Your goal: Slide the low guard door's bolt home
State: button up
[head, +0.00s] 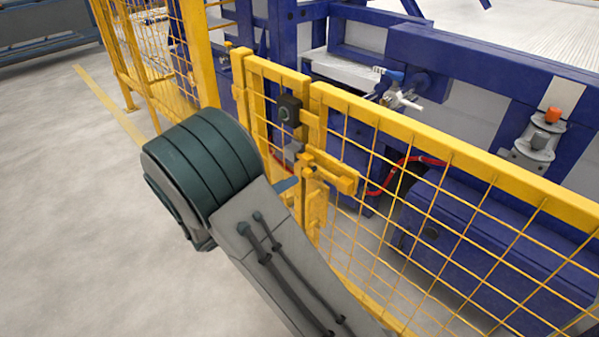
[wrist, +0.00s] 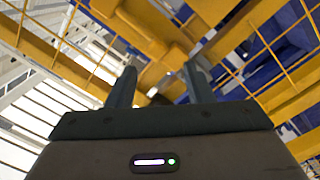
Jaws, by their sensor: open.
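The low guard door (head: 440,180) is a yellow mesh panel on the right in the head view. A yellow bolt assembly (head: 335,176) sits on its left edge, beside the narrow gap to the neighbouring yellow panel (head: 262,70). My gripper is mostly hidden behind my arm in the head view; a blue-grey finger shows just left of the bolt. In the wrist view my gripper (wrist: 160,78) is open, its two fingers apart with nothing visible held. Yellow frame and bolt parts (wrist: 158,68) lie beyond the fingertips. I cannot tell whether they touch.
A dark switch box (head: 289,111) is mounted above the bolt on the left panel. Blue machinery (head: 490,230) and a red hose (head: 385,186) stand behind the mesh. The grey floor (head: 70,220) at left is clear.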

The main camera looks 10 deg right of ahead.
jog(key=v, duration=0.6)
jog(key=shift+p, duration=0.4)
jog(key=s+d+r+g+y+p, duration=0.4)
jog(key=s+d+r+g+p, duration=0.15)
jog(key=r+p, duration=0.3)
jog(key=s+d+r+g+y+p, duration=0.35)
jog(key=s+d+r+p, duration=0.3)
jog(key=r, duration=0.25)
jog(key=s+r+n+t+y+p, duration=0.1)
jog(key=s+r+y+p, duration=0.2)
jog(key=r+p, duration=0.4)
jog(key=s+r+n+t+y+p, duration=0.2)
jog(key=s+r+y+p, duration=0.2)
jog(key=r+p, duration=0.3)
notch_tip(320, 180, up, 4)
jog(key=shift+s+a+r+y, duration=0.2)
jog(key=shift+a+y, duration=0.25)
jog(key=shift+y, duration=0.2)
